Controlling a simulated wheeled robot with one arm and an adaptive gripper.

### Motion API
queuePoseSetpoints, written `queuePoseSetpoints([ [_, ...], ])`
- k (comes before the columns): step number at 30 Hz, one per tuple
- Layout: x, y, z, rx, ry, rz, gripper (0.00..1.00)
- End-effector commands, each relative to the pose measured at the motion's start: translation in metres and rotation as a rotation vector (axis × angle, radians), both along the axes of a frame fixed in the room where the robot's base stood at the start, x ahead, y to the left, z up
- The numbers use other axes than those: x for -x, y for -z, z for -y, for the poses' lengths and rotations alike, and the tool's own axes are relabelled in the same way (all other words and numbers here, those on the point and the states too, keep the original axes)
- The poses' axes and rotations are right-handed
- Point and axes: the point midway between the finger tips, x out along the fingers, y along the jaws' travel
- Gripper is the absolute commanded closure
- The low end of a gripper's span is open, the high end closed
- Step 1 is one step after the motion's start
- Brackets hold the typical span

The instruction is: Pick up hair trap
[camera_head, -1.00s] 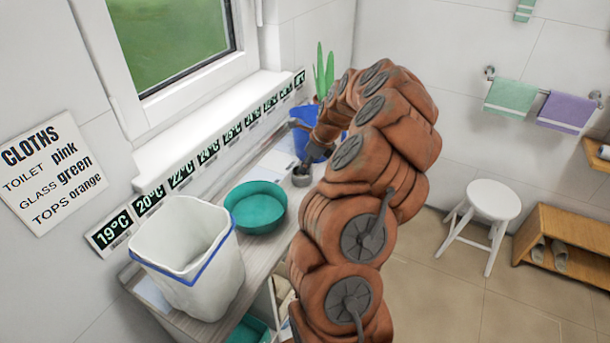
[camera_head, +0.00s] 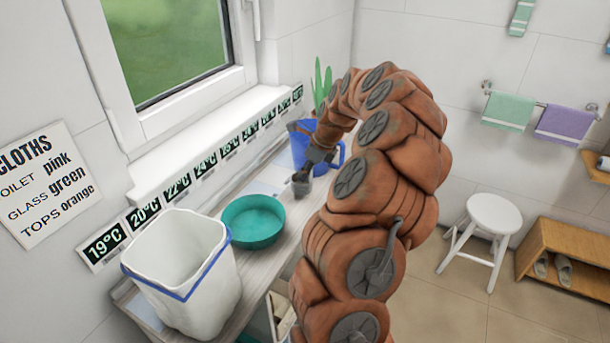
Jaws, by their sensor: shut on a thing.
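A small dark grey round cup-like piece (camera_head: 302,187), which looks like the hair trap, is at the shelf top in front of a blue jug. My gripper (camera_head: 305,171) is shut on it from above. The fingers are small and dark here, and the exact grip is hard to make out. I cannot tell whether the piece touches the shelf or is just above it.
A teal basin (camera_head: 253,221) and a white bin with a blue rim (camera_head: 183,270) stand left of the gripper. The blue jug (camera_head: 330,140) and a green plant (camera_head: 321,82) are behind it. Temperature labels (camera_head: 205,163) line the wall. A white stool (camera_head: 494,213) stands right.

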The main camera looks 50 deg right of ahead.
Motion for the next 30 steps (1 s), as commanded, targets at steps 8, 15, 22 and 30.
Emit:
queuePoseSetpoints([
  [8, 0.023, -0.002, -0.012, 0.002, 0.001, 0.003, 1.0],
  [15, 0.06, -0.004, -0.029, 0.004, 0.003, 0.002, 1.0],
  [22, 0.095, -0.008, -0.048, 0.003, 0.004, 0.002, 1.0],
  [30, 0.123, -0.012, -0.063, 0.003, 0.002, 0.002, 1.0],
])
